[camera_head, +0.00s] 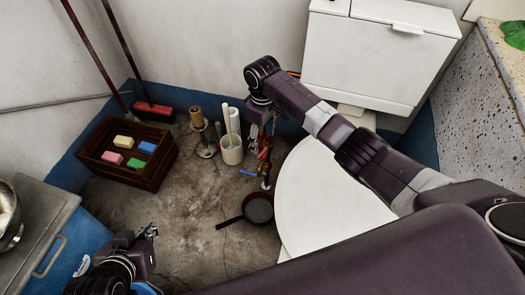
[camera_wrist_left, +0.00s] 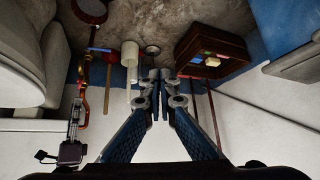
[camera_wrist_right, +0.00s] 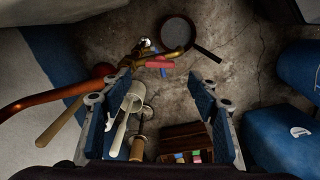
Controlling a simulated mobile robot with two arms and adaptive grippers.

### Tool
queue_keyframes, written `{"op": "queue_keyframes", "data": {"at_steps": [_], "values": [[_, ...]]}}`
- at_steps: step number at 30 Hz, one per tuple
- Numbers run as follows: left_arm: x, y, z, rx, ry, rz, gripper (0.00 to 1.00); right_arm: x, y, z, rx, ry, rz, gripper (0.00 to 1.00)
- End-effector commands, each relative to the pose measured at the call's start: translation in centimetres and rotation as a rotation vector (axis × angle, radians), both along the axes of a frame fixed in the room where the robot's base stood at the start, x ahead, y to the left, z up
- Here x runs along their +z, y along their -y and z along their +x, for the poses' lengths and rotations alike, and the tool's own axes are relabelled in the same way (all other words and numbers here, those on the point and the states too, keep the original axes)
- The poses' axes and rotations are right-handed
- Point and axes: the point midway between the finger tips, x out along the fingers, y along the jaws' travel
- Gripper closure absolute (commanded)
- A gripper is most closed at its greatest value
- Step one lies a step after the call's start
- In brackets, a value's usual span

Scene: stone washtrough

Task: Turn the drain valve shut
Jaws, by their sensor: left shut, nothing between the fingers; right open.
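The drain valve is a brass fitting (camera_head: 265,167) with red and blue bar-like parts, low over the floor behind the frying pan. In the right wrist view the brass fitting (camera_wrist_right: 146,51) is at upper centre, with a red bar (camera_wrist_right: 158,65) across it. I cannot tell which bar is the handle. In the left wrist view the fitting (camera_wrist_left: 86,57) is at upper left. My left gripper (camera_head: 150,232) is shut and empty, far to the left near the floor.
A copper pipe (camera_wrist_right: 45,96) leads to the valve. A white rounded surface (camera_head: 330,190) is right. A wooden crate (camera_head: 112,165) stands left.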

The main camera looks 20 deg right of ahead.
Motion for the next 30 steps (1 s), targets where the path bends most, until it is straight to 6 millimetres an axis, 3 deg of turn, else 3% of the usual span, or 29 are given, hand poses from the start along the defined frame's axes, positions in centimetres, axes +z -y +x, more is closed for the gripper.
{"op": "queue_keyframes", "data": {"at_steps": [6, 15, 21, 30], "values": [[2.6, 1.3, 3.7, -0.014, 0.188, -0.042, 1.00, -2.4, 0.0, -0.1, 0.001, -0.001, -0.001, 0.45], [7.3, 2.9, 7.3, -0.032, 0.437, -0.100, 1.00, -5.0, 0.0, -0.1, 0.000, -0.002, 0.000, 0.45], [9.8, 3.5, 8.5, -0.039, 0.554, -0.128, 1.00, -6.0, 0.0, 0.0, 0.000, -0.001, -0.001, 0.45], [11.0, 3.8, 8.9, -0.042, 0.606, -0.140, 1.00, -6.4, 0.0, -0.1, 0.001, -0.001, -0.001, 0.45]]}}
